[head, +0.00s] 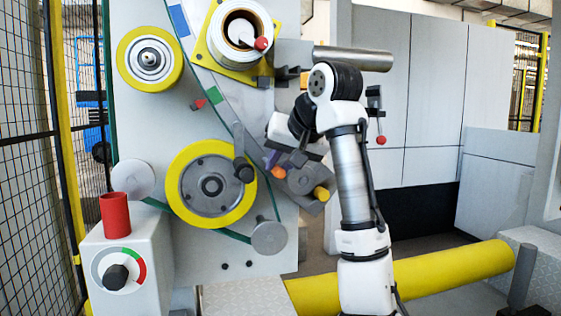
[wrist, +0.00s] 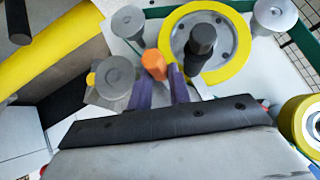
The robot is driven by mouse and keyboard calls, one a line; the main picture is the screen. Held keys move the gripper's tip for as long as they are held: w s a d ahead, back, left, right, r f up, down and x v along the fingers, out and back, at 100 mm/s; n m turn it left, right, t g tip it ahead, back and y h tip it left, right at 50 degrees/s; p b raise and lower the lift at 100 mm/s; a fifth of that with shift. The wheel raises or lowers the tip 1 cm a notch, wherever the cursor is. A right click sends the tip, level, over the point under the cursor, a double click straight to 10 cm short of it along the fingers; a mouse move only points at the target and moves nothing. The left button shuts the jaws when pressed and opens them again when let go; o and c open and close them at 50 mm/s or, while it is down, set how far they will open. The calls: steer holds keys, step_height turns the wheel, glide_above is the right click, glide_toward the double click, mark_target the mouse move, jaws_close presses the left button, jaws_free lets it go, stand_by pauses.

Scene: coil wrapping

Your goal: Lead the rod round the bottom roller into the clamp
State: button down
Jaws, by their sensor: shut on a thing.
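My gripper (head: 273,161) has purple fingers. They are shut on an orange-ended piece (head: 277,172), apparently the rod, which also shows between the fingers in the wrist view (wrist: 154,65). Most of the rod is hidden. The bottom roller (head: 269,237), a grey disc, sits below the gripper in the head view and shows at the upper left in the wrist view (wrist: 128,20). A grey plate with a disc and a yellow knob, apparently the clamp (head: 303,182), is just right of the gripper; it shows left of the fingers in the wrist view (wrist: 116,75). I cannot tell whether they touch.
A large yellow-rimmed wheel (head: 187,207) with a dark handle (head: 243,171) stands close left of my gripper. A green band (head: 235,236) runs under it towards the bottom roller. A red-topped control box (head: 140,250) is at lower left. A yellow tube (head: 440,268) lies low at right.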

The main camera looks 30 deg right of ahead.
step_height(320, 180, down, 5)
steer(key=b, duration=0.2)
steer(key=shift+f+b, duration=0.2)
steer(key=shift+b, duration=0.15)
steer(key=shift+r+p, duration=0.1)
steer(key=shift+p, duration=0.25)
stand_by(0.6)
steer(key=d+f, duration=0.3)
steer(key=shift+s+d+f, duration=0.15)
steer(key=shift+s+f, duration=0.05)
steer(key=shift+s, duration=0.2)
stand_by(0.6)
steer(key=shift+d+p, duration=0.1)
steer(key=shift+p, duration=0.2)
